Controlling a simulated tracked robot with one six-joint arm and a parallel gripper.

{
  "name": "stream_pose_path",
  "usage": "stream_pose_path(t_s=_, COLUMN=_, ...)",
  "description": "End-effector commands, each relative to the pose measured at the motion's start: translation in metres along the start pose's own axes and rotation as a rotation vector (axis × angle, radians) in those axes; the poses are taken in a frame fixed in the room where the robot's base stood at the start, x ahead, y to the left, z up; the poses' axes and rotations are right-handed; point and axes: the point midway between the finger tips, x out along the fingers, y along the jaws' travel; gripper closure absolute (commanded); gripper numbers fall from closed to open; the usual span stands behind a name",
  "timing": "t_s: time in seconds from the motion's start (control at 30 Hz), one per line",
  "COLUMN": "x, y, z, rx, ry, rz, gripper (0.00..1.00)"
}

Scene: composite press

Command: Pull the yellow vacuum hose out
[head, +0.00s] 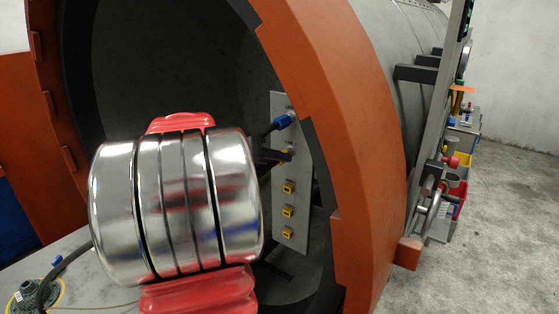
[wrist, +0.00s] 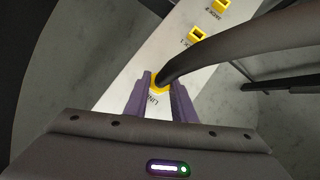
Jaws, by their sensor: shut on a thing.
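The yellow vacuum hose is a thick dark hose (wrist: 235,42) with a yellow end fitting (wrist: 158,82), at a light grey port panel. My gripper (wrist: 161,88) has its two purple fingers on either side of the yellow fitting and is shut on it. The fitting appears to be at its port, but the fingers hide whether it is fully seated. In the head view my gripper (head: 287,157) reaches the panel (head: 280,140) from the left. My large silvery arm joint hides most of the hose there.
A blue connector (head: 283,121) with a dark hose is on the panel above my gripper. Several yellow ports (head: 288,188) lie below. The orange vessel rim (head: 345,130) stands close at right. A blue-tipped hose (head: 57,260) is at lower left.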

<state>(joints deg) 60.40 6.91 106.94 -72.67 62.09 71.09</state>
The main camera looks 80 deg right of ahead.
Motion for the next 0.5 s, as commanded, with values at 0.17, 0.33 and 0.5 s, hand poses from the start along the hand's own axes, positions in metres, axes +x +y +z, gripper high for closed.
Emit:
stream_pose_path(t_s=0.17, x=-0.0004, y=-0.0021, z=0.0, rx=-0.002, ry=0.001, rz=-0.005, gripper=1.0)
stream_pose_path(t_s=0.33, x=-0.0013, y=-0.0025, z=0.0005, rx=-0.002, ry=0.001, rz=-0.006, gripper=1.0)
stream_pose_path(t_s=0.5, x=-0.0022, y=-0.0024, z=0.0011, rx=-0.002, ry=0.001, rz=-0.005, gripper=1.0)
